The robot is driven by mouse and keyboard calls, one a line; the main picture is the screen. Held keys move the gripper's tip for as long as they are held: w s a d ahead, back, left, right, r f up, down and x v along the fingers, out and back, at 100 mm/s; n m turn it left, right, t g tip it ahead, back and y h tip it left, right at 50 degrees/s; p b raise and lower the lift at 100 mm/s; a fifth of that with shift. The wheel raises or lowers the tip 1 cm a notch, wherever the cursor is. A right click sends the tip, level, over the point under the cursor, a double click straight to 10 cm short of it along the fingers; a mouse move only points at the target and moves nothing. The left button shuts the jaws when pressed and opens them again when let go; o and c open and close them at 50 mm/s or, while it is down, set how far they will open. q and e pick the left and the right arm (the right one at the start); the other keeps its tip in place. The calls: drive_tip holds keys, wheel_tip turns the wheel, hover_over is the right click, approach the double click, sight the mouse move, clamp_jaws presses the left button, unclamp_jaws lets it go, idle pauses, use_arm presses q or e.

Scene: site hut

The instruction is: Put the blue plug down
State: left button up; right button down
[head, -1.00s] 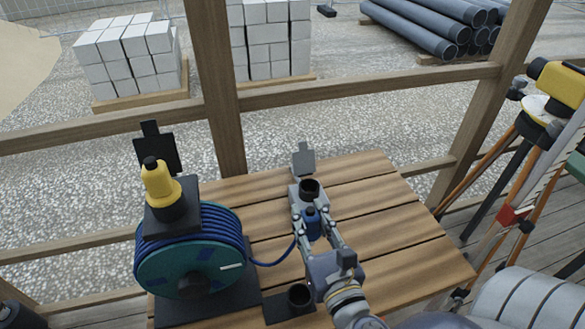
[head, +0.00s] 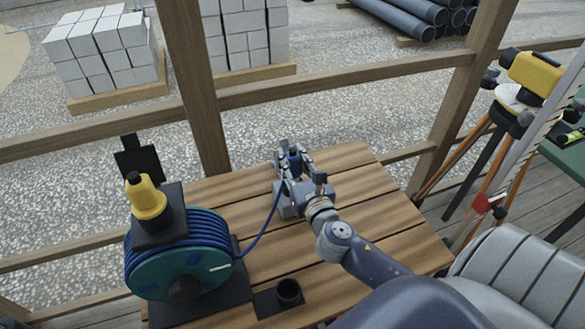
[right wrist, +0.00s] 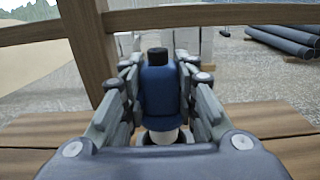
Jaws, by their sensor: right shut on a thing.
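The blue plug (head: 294,161) is between the fingers of my right gripper (head: 294,165), over the far part of the wooden table (head: 395,215). A blue cable runs from it to the reel. In the right wrist view the plug (right wrist: 160,88) stands upright between both fingers, dark cap on top. Its pale lower end meets a dark ring, and I cannot tell whether it is inside it. The grey socket seen earlier is mostly hidden by my gripper. An empty black round holder (head: 288,291) stands at the table's near edge. My left gripper is not in view.
The cable reel (head: 170,268) stands at the table's left, with a yellow plug (head: 147,197) upright on top beside a raised black flap (head: 138,158). A wooden railing (head: 345,86) runs behind. A yellow instrument on a tripod (head: 545,75) stands right. The table's right side is clear.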

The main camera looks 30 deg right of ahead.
sight(295, 176)
drive_tip(key=shift+f+b, duration=0.5)
drive_tip(key=shift+f, duration=1.25)
drive_tip(key=shift+f, duration=0.2)
drive_tip(key=c, duration=1.3)
unclamp_jaws()
